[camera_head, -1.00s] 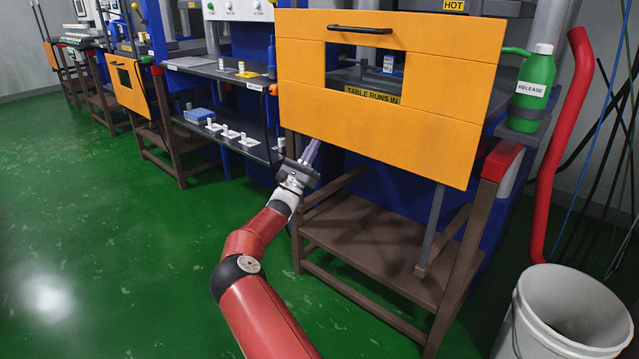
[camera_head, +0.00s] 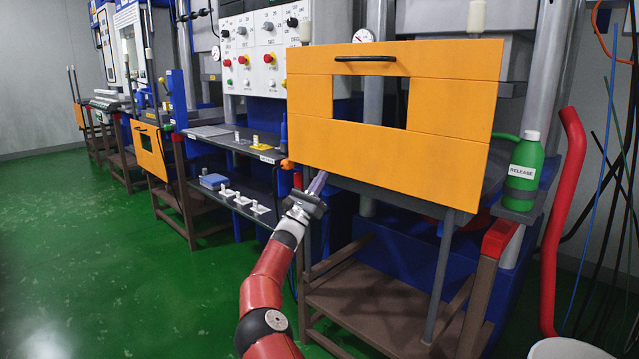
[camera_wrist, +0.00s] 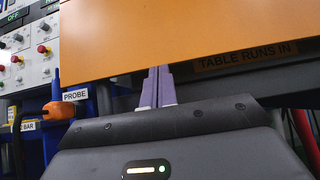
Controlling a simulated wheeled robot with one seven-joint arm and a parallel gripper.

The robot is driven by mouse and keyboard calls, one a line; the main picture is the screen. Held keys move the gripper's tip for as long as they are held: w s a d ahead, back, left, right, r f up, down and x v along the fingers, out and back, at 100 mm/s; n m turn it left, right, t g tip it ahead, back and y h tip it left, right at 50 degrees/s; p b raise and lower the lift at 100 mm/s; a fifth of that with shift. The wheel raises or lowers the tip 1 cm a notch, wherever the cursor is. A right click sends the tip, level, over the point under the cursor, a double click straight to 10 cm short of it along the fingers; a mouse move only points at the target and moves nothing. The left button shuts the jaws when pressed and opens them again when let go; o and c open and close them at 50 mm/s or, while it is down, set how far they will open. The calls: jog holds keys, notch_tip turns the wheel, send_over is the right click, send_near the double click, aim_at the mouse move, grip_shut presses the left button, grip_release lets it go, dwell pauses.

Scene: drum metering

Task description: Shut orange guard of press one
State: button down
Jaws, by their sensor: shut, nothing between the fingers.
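The orange guard (camera_head: 455,105) is a large panel with a rectangular window and a black handle (camera_head: 365,58) near its top edge. It hangs in front of the press at the centre right of the head view. Its lower part (camera_wrist: 170,30) fills the top of the wrist view. My gripper (camera_head: 318,182) is shut and empty, pointing up at the guard's lower edge near its left corner. In the wrist view the closed fingertips (camera_wrist: 158,72) meet the guard's lower edge; whether they touch it I cannot tell. No press number is readable.
A green RELEASE bottle (camera_head: 525,170) and red pipe (camera_head: 566,210) stand right of the guard. Left are a dark shelf (camera_head: 235,145) and an orange-gripped probe (camera_wrist: 58,110). A brown frame (camera_head: 365,310) stands below. Green floor (camera_head: 90,250) is open at left.

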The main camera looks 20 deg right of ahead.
jog(key=shift+d+r, duration=0.1)
jog(key=shift+r, duration=0.2)
jog(key=w+d+f+b+v, duration=0.15)
jog(key=b+v, duration=0.25)
jog(key=v, duration=0.9)
jog(key=s+d+m+g+y, duration=0.5)
jog(key=s+d+m+g, duration=0.65)
jog(key=s+d, duration=0.25)
jog(key=s+f+m+g+y, duration=0.1)
jog(key=s+f+m+y, duration=0.4)
jog(key=s, duration=0.5)
jog(key=s+a+m+t+y, duration=0.3)
jog(key=s+a+y, duration=0.4)
jog(key=s+a, duration=0.6)
jog(key=s+a+m+t+y, duration=0.3)
jog(key=s+a+t+y, duration=0.2)
jog(key=s+a, duration=0.8)
jog(key=a+y, duration=0.3)
jog(key=a, duration=0.1)
jog(key=shift+a, duration=0.25)
